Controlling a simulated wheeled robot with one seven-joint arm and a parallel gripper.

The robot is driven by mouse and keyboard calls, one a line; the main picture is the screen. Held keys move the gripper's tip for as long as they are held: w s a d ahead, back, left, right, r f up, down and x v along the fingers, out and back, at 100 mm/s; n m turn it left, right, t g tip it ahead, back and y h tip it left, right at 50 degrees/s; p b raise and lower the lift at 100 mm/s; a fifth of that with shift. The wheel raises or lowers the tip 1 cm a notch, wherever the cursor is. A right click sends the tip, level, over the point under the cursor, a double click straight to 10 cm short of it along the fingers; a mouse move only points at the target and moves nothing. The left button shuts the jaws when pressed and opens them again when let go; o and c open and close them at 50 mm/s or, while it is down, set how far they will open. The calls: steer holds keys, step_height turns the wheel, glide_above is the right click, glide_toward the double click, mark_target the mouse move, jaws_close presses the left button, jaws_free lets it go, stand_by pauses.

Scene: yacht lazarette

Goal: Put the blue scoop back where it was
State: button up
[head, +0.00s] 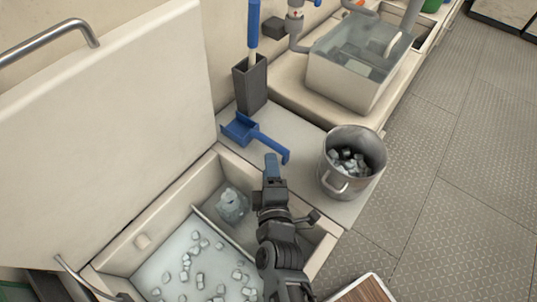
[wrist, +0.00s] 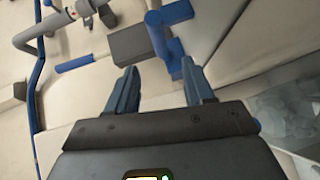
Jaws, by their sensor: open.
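The blue scoop (head: 240,128) lies on the pale counter (head: 300,143) beside the open ice bin, its hooked handle reaching right. The scoop also shows in the wrist view (wrist: 158,36), just beyond my fingertips. My gripper (head: 272,158) is near the handle, over the counter's bin-side edge; in the wrist view my gripper (wrist: 160,78) is open, with nothing between its blue fingers. I cannot tell its exact height above the counter. A dark upright holder (head: 250,85) behind the scoop has a blue-handled tool (head: 253,24) standing in it.
The ice bin (head: 180,200) is open, with ice cubes and a clear bag (head: 232,205) inside; its raised lid (head: 105,110) stands left. A metal bucket of ice (head: 352,160) stands right. The floor at right is free.

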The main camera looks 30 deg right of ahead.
steer(key=shift+v, duration=1.1)
steer(key=shift+c, duration=0.2)
stand_by(0.4)
